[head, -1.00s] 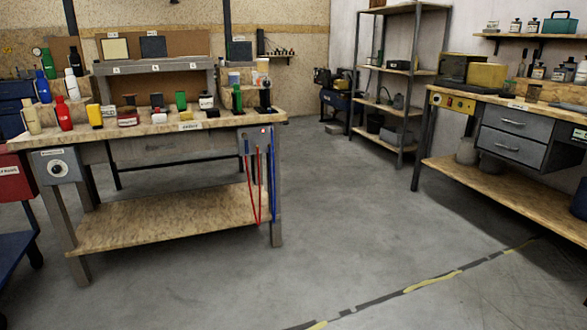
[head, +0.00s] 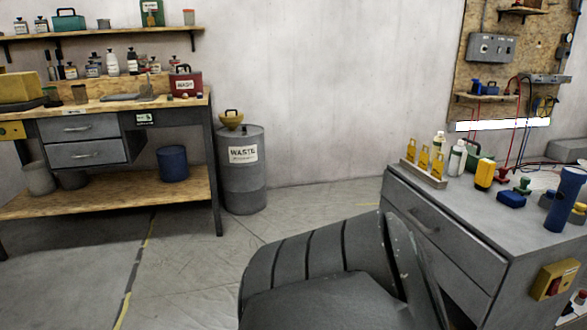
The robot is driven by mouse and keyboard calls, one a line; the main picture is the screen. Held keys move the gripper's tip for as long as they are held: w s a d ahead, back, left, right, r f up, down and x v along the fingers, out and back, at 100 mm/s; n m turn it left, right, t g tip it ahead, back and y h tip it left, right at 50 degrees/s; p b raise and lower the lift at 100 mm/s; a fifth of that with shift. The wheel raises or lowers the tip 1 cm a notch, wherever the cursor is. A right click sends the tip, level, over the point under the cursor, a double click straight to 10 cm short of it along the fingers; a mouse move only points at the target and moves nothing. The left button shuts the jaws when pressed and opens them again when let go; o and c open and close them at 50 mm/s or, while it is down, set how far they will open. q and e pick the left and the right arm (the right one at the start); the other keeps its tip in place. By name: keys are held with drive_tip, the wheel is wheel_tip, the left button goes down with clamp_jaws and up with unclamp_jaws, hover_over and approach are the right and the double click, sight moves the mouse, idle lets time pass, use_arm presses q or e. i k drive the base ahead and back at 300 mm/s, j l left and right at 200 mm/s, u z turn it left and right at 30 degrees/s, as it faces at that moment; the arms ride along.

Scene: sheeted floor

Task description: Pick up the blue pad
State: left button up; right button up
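A small blue block-like object (head: 511,198) lies on top of the grey drawer cabinet (head: 470,215) at the right. It may be the blue pad, but I cannot tell for sure at this size. A taller blue cylinder (head: 564,200) stands to its right, near the cabinet's edge. A yellow item (head: 484,174), a red item (head: 503,178) and a green item (head: 522,185) sit close around the blue object. Neither of my grippers is in view.
A dark grey ribbed object (head: 310,265) stands in front of the cabinet. A grey waste drum (head: 242,180) stands by the wall, right of a wooden workbench (head: 110,190). Floor is clear between the bench and the ribbed object.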

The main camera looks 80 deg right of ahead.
sight(511, 199)
drive_tip(key=z, duration=1.85)
